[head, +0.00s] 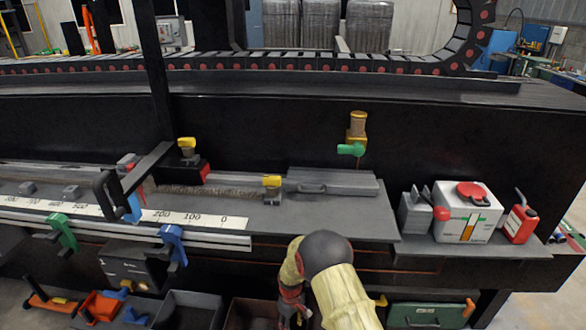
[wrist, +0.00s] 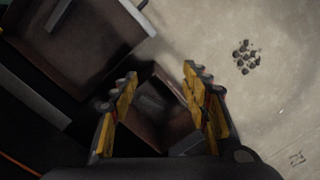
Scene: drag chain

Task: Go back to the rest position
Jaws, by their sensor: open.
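My gripper shows in the wrist view (wrist: 158,88), pointing down with its two yellow-and-grey fingers spread apart. Nothing is held between them. Below the fingers is a dark brown open bin (wrist: 155,128), with a small grey shape inside that I cannot identify. In the head view my yellowish arm with its dark round joint is at the bottom middle, in front of the workbench (head: 335,218); the fingertips are hard to make out there.
A brown bin (head: 250,313) and a grey bin (head: 190,308) stand under the bench. A white box (head: 467,215) and red can (head: 521,222) stand at right. A blue clamp (head: 173,243) juts from the front rail. Dark bits (wrist: 246,57) lie on the floor.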

